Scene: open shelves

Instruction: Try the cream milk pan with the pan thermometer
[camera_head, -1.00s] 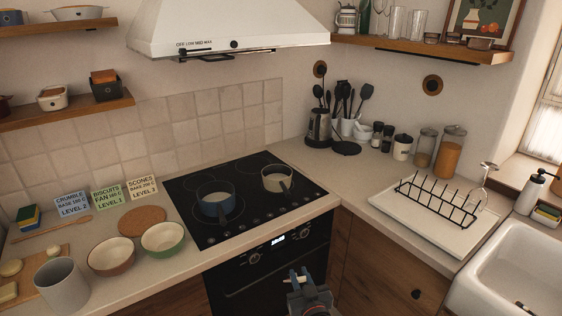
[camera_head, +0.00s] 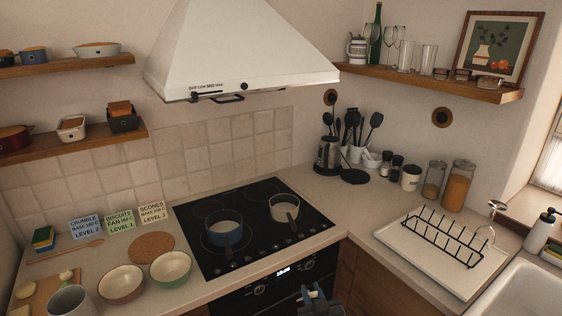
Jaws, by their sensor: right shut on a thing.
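The cream milk pan (camera_head: 284,208) stands on the back right part of the black hob, with pale milk inside and its dark handle toward the front. A blue pan (camera_head: 224,234), also with pale milk, stands to its left. My right gripper (camera_head: 315,297) is at the bottom edge of the view, in front of the oven and below both pans, apart from them. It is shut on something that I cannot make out. I cannot pick out the pan thermometer for certain. My left gripper is not in view.
The hood (camera_head: 240,60) hangs over the hob (camera_head: 255,250). Two bowls, a cork mat (camera_head: 152,247) and three label cards stand left of the hob. A dish rack (camera_head: 440,243) and sink are at the right.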

